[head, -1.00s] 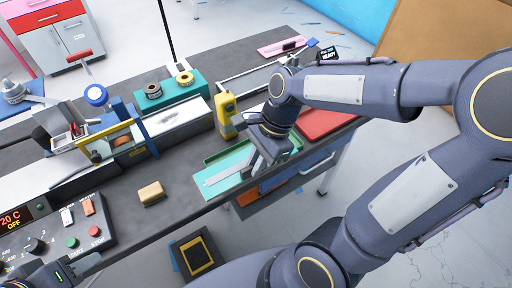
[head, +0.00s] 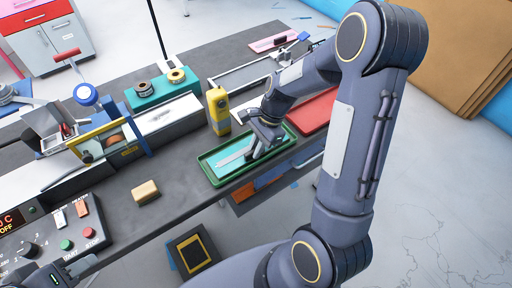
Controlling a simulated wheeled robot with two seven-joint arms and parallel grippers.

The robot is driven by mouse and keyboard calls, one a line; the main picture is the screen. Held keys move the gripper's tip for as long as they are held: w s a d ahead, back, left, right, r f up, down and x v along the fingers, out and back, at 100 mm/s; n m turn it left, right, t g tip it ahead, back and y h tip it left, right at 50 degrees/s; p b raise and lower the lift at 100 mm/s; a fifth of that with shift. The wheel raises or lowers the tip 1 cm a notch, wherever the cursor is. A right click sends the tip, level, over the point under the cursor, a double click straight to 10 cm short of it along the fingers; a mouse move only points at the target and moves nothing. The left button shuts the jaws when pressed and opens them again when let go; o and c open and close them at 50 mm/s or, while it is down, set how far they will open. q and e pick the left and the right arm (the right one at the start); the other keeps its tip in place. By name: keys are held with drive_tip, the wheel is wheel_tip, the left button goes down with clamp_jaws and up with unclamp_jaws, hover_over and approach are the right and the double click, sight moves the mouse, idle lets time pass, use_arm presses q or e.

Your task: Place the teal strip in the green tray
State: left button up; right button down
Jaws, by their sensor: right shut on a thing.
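The green tray (head: 206,178) lies near the front edge of the dark bench, right of centre in the head view. The teal strip (head: 236,169) lies flat within the tray's rim, with a pale grey band along it. My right gripper (head: 251,156) reaches down over the tray and is shut on the strip. The gripper hides the strip's right part, and I cannot tell whether the strip touches the tray floor. My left gripper (head: 52,276) is at the bottom left corner, cut off by the frame, and its fingers do not show clearly.
A yellow device (head: 218,111) stands just behind the tray. A red pad (head: 308,111) lies to its right. A tan block (head: 145,191) and a control panel (head: 60,228) are to the left. A teal tape holder (head: 163,91) stands farther back. Bare bench lies between block and tray.

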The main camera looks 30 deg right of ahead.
drive_tip(key=shift+f, duration=0.2)
drive_tip(key=c, duration=1.7)
unclamp_jaws()
drive_tip(key=shift+c, duration=0.2)
drive_tip(key=v, duration=1.2)
drive_tip(key=s+a+r+n+t, duration=0.2)
drive_tip(key=s+a+n+t, duration=0.1)
drive_tip(key=s+n, duration=0.4)
drive_tip(key=s+a+r+n+t, duration=0.3)
drive_tip(key=s+a+n, duration=0.3)
drive_tip(key=s+n, duration=0.2)
drive_tip(key=shift+s+h, duration=0.4)
drive_tip(key=shift+s, duration=0.8)
